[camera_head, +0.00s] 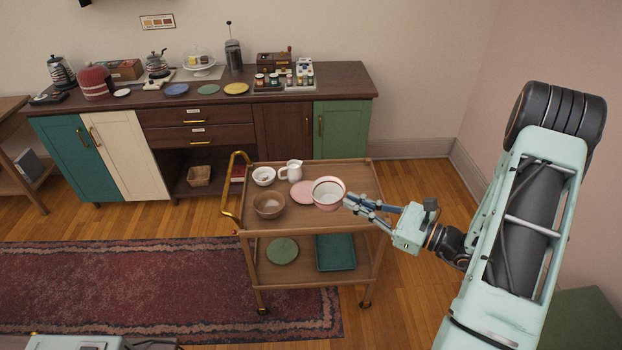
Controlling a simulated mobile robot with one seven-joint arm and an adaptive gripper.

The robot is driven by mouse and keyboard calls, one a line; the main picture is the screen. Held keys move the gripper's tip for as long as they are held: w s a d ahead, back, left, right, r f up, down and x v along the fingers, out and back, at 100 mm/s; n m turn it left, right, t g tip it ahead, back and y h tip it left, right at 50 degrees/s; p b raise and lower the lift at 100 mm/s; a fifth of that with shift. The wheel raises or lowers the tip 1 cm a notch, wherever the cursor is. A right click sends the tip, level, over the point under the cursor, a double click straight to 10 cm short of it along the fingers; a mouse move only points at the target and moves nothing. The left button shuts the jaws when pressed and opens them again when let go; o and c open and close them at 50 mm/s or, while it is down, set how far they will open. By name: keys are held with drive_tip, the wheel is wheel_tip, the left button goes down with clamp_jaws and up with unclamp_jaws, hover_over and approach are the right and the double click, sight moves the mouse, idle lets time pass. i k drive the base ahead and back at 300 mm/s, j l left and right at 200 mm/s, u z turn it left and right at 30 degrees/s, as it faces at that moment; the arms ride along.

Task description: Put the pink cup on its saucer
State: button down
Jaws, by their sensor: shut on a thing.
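My gripper (352,203) reaches in from the right and is shut on the cup's right side. The cup looks tilted a little, its opening towards the camera. The pink saucer (301,191) lies flat on the cart just left of and behind the cup. The cup hides part of its right edge. I cannot tell whether the cup is just above the cart or touching it.
The cart (341,233) also bears a brown bowl (268,211), a white bowl (263,180) and a white pitcher (291,170). Its lower shelf holds a green plate (283,251) and a teal tray (335,258). A brass handle (230,192) rises at left.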

sight(307, 193)
drive_tip(key=i+j+z, duration=0.35)
drive_tip(key=i, duration=0.3)
drive_tip(key=i+j+z, duration=0.4)
drive_tip(key=i+j, duration=0.15)
drive_tip(key=j, duration=0.15)
